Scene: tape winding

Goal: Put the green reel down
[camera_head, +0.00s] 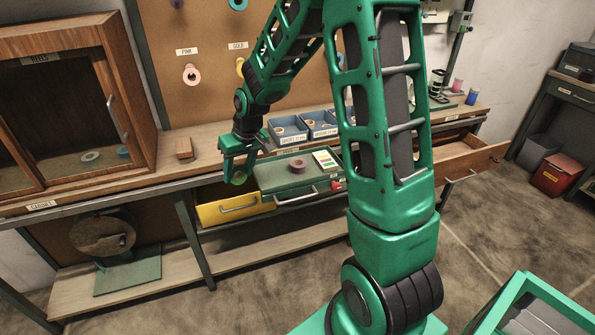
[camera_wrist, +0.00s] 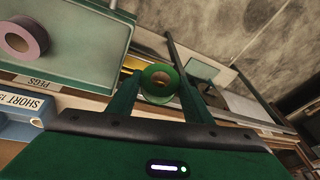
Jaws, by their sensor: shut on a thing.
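The green reel (camera_head: 238,179) is held at the end of my gripper (camera_head: 239,164), which hangs over the front edge of the workbench (camera_head: 210,165). In the wrist view the green reel (camera_wrist: 158,97) sits between the two fingers of my gripper (camera_wrist: 160,88), with its hole facing the camera. The fingers are shut on its sides. The reel is in the air, left of a green tray-topped box (camera_head: 270,178) that carries a dark pink reel (camera_head: 298,165).
Blue bins (camera_head: 291,135) stand behind the green box. A wooden block (camera_head: 184,148) and a cabinet (camera_head: 140,100) with rolls inside lie to the left. A yellow drawer (camera_head: 232,210) sits below. Pink (camera_head: 191,74) and gold (camera_head: 240,67) reels hang on the board. Bench between block and bins looks clear.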

